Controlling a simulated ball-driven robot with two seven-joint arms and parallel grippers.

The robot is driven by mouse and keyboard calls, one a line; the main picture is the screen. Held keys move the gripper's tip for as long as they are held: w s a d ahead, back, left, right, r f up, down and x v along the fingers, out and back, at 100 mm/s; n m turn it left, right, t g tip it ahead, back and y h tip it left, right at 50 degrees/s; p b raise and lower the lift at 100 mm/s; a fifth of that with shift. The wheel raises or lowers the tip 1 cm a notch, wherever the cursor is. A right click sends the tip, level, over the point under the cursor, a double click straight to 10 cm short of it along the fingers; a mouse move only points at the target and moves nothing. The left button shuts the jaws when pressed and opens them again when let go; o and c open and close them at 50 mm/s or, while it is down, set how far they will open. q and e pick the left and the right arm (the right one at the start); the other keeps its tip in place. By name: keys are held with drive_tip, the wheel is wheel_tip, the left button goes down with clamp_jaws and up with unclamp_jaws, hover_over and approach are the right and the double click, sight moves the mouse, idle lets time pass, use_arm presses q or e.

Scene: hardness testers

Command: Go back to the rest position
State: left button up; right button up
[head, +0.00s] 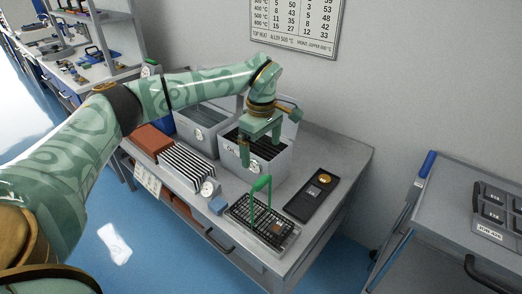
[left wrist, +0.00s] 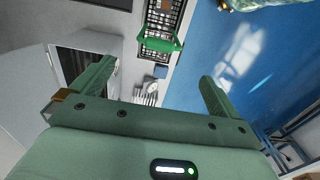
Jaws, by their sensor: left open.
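My left arm comes in from the left in the head view and reaches over the workbench (head: 357,157). My left gripper (head: 261,157) points down above the front of an open grey box with dark slots (head: 276,172). In the left wrist view its two fingers (left wrist: 155,92) are spread wide with nothing between them. My right gripper is in neither view.
A black tray with a brass-coloured round piece (head: 313,193) lies right of the basket. A rack of white plates (head: 187,165), a small dial (head: 209,188) and another grey box (head: 200,120) stand to the left. A grey cart (head: 455,213) stands at the right, across a gap of blue floor.

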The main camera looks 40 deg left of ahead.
use_arm(q)
drive_tip(key=shift+d+f, duration=0.1)
idle(0.3)
